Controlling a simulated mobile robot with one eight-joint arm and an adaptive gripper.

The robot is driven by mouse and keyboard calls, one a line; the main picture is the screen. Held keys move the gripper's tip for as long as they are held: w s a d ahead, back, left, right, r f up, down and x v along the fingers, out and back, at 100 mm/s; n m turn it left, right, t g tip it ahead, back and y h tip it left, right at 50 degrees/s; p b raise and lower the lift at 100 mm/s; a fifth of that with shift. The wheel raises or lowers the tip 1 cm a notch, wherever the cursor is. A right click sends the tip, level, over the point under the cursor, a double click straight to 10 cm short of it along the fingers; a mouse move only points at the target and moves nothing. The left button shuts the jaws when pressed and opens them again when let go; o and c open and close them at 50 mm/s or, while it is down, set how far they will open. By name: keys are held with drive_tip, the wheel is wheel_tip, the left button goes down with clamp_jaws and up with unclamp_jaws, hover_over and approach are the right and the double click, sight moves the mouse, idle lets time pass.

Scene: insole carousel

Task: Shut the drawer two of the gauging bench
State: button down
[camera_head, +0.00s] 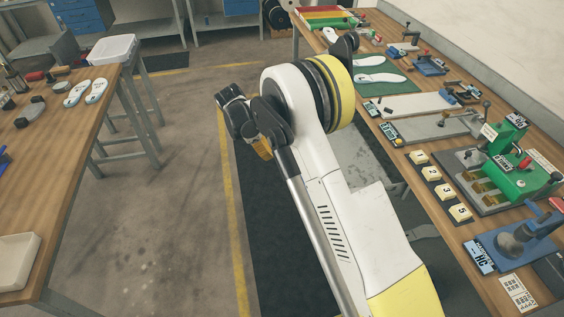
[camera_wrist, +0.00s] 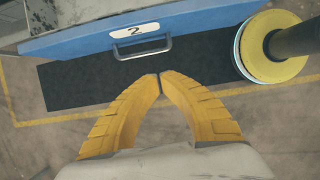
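Drawer two shows in the wrist view by its blue front (camera_wrist: 85,41), with a white label reading 2 and a grey bar handle (camera_wrist: 143,51). A grey surface lies behind the front; I cannot tell how far the drawer stands out. My gripper (camera_wrist: 160,78) has yellow ribbed fingers, their tips together with nothing between them. The tips point at the front, just below the handle in the picture, with no clear contact. In the head view the gauging bench (camera_head: 408,103) runs along the right; my arm hides part of its near side, and the drawer's numbered front does not show.
A black mat (camera_wrist: 70,88) with a yellow border lies on the floor below the drawer. On the bench stand a green gauge (camera_head: 520,178), a blue fixture (camera_head: 520,240) and numbered blocks (camera_head: 447,192). Another wooden table (camera_head: 55,160) stands left; open floor (camera_head: 165,215) lies between.

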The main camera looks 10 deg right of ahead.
sight(287, 171)
drive_tip(key=d+f+b, duration=0.1)
drive_tip(key=d+f, duration=0.1)
drive_tip(key=f, duration=0.1)
drive_tip(key=d+f+b, duration=0.2)
drive_tip(key=f, duration=0.1)
drive_tip(key=d+f+b, duration=0.1)
drive_tip(key=d+f, duration=0.2)
drive_tip(key=shift+b, duration=0.35)
drive_tip(key=shift+d, duration=0.35)
drive_tip(key=shift+d, duration=0.1)
drive_tip(key=d, duration=3.3)
drive_tip(key=shift+d+b, duration=0.3)
drive_tip(key=a, duration=0.4)
drive_tip(key=shift+a+r, duration=0.25)
drive_tip(key=shift+r, duration=0.15)
drive_tip(key=p+v, duration=0.3)
drive_tip(key=v, duration=0.6)
